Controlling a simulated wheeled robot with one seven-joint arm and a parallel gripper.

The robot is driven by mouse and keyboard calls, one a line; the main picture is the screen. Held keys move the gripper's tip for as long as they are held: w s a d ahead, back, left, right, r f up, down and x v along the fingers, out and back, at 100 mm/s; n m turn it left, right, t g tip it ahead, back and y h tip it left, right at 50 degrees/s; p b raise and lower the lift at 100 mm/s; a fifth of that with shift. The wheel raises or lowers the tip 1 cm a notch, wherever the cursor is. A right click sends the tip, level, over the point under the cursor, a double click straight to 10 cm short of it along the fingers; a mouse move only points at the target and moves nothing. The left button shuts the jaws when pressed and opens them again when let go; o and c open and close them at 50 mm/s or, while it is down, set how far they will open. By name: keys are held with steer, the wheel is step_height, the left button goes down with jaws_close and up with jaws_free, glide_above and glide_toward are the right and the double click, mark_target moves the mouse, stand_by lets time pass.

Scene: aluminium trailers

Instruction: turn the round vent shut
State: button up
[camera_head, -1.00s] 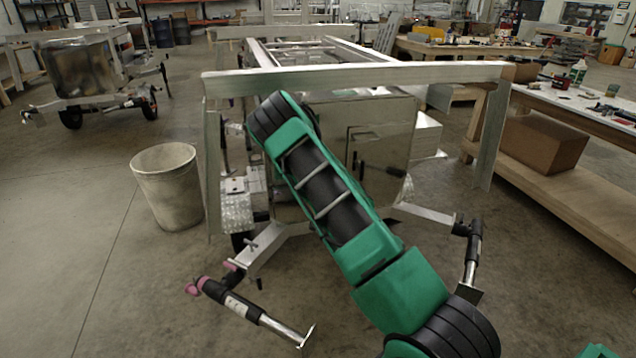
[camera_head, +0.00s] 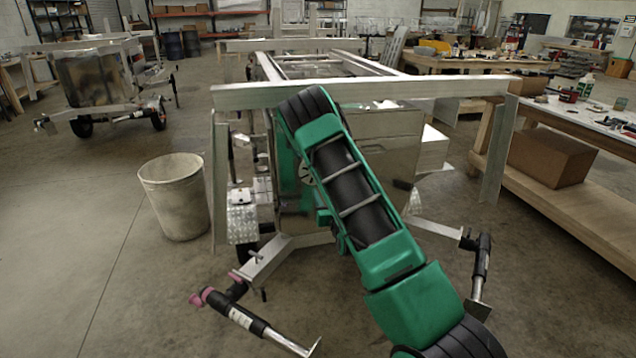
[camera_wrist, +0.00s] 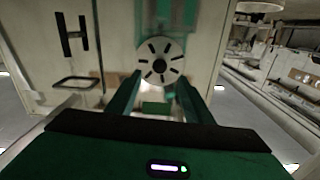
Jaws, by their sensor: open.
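The round vent (camera_wrist: 160,61) is a pale disc with dark radial slots and a dark centre, set on a light metal panel in the wrist view. A small part of the vent (camera_head: 306,173) shows beside my green arm in the head view. My gripper (camera_wrist: 159,84) is open and empty, its two green fingers apart below the disc in the wrist view. The fingers appear in front of the panel; I cannot tell whether they touch the vent. In the head view my arm hides most of the gripper and vent.
The trailer's metal crossbar (camera_head: 420,88) spans above the box front. A whitish bin (camera_head: 174,197) stands left of the trailer, and a workbench (camera_head: 570,205) stands right.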

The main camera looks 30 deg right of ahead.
steer(key=w+d+n, duration=0.3)
steer(key=w+n, duration=0.2)
steer(key=w, duration=0.5)
steer(key=shift+w+r+n, duration=0.15)
steer(key=shift+r+n, duration=0.15)
steer(key=shift+r, duration=0.1)
steer(key=c, duration=1)
steer(key=m, duration=0.4)
steer(key=shift+m, duration=0.4)
steer(key=shift+c, duration=0.2)
steer(key=shift+a, duration=0.1)
steer(key=o, duration=1)
steer(key=shift+o, duration=0.2)
